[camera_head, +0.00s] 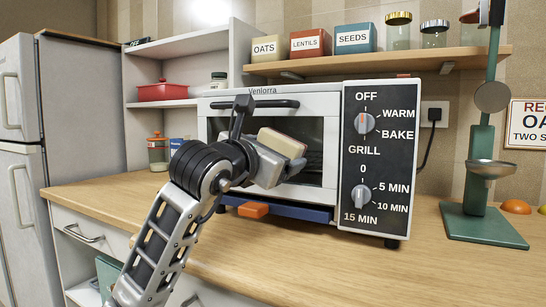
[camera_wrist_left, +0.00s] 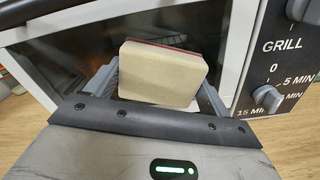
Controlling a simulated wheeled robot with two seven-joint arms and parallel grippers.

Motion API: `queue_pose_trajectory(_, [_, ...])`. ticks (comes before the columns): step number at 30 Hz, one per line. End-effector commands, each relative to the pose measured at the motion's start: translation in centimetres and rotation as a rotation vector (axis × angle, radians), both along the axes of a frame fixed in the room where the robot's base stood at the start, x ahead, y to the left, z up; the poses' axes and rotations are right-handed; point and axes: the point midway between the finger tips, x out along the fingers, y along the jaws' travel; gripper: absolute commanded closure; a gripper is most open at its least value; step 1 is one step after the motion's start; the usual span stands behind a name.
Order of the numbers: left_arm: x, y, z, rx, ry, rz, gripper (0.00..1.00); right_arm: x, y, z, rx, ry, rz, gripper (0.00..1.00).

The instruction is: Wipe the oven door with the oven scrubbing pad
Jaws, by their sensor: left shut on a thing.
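The toaster oven stands on the wooden counter. Its door (camera_head: 318,187) is shut, with a white frame, a dark glass pane and a dark bar handle (camera_head: 262,104) along the top. My left gripper (camera_head: 279,158) is in front of the door and shut on the oven scrubbing pad (camera_head: 284,142), a cream block with a reddish backing. In the left wrist view the pad (camera_wrist_left: 162,74) sits upright between the fingers, in front of the door (camera_wrist_left: 235,45). I cannot tell whether it touches the glass. My arm hides the left part of the door. My right gripper is not in view.
The control panel (camera_head: 376,150) with two knobs is right of the door. Counter (camera_head: 300,262) in front is clear.

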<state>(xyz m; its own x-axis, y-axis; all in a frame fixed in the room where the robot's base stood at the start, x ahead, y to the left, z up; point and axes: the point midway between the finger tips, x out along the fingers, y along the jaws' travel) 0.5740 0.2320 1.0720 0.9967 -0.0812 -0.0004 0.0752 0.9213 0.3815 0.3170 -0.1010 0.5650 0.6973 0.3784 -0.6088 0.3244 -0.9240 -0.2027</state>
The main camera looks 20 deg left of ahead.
Motion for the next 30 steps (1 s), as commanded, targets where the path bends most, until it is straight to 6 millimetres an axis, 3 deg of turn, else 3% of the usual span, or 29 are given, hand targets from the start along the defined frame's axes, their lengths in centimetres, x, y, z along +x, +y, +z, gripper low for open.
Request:
queue_pose_trajectory(9, [0.2, 3.0, -0.1, 0.001, 0.001, 0.008, 0.37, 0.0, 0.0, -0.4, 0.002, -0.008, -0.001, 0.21])
queue_pose_trajectory(19, [0.2, 4.4, 0.0, -0.001, 0.001, 0.006, 0.37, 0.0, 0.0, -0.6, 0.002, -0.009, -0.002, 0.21])
queue_pose_trajectory(30, [0.6, 7.4, 0.0, 0.000, 0.002, 0.006, 0.37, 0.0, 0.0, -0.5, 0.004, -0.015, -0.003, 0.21])
